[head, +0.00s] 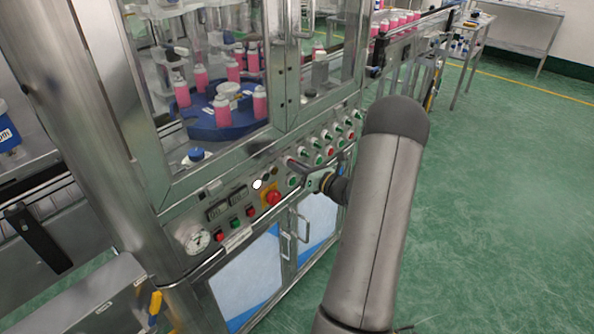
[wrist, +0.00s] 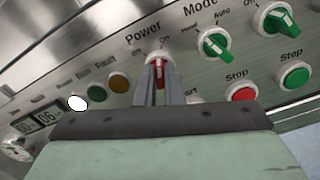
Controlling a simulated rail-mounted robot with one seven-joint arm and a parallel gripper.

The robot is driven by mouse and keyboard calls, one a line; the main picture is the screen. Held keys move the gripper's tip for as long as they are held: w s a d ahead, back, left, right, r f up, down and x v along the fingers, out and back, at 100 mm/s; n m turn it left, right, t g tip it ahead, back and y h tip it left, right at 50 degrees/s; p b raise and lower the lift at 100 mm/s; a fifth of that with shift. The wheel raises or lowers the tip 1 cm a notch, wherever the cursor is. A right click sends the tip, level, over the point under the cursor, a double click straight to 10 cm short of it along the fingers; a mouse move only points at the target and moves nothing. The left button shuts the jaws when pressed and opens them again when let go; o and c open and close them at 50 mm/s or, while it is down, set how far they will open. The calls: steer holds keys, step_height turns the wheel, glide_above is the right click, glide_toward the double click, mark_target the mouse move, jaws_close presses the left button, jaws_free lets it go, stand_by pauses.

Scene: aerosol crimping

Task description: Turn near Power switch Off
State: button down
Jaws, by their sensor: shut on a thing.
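The Power switch (wrist: 160,64) is a red knob on the steel control panel, in the upper middle of the wrist view, under the printed word "Power". "Off" is printed to its left and "On" at its upper right. My gripper (wrist: 159,76) is shut on the red knob, with a grey finger on each side of it. The fingers hide part of the knob, and its exact setting is hard to read. In the head view my gripper (head: 312,181) is at the panel front, and which knob it holds is not clear there.
Close by are the green Mode switch (wrist: 215,44), another green switch (wrist: 278,18), a red Stop button (wrist: 243,93) and a green Step button (wrist: 295,75). A red emergency-stop button (head: 272,198) and a pressure gauge (head: 197,240) are further left. Cabinet handles (head: 302,228) protrude below.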

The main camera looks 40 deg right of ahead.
steer(key=n+b, duration=0.9)
steer(key=b, duration=0.4)
steer(key=shift+f+n, duration=0.15)
steer(key=shift+n, duration=0.25)
steer(key=shift+b, duration=0.3)
steer(key=c, duration=1.5)
jaws_free()
steer(key=shift+c, duration=0.2)
steer(key=s+d, duration=0.3)
steer(key=s, duration=1.4)
steer(key=shift+d+p, duration=0.2)
steer(key=shift+p, duration=0.15)
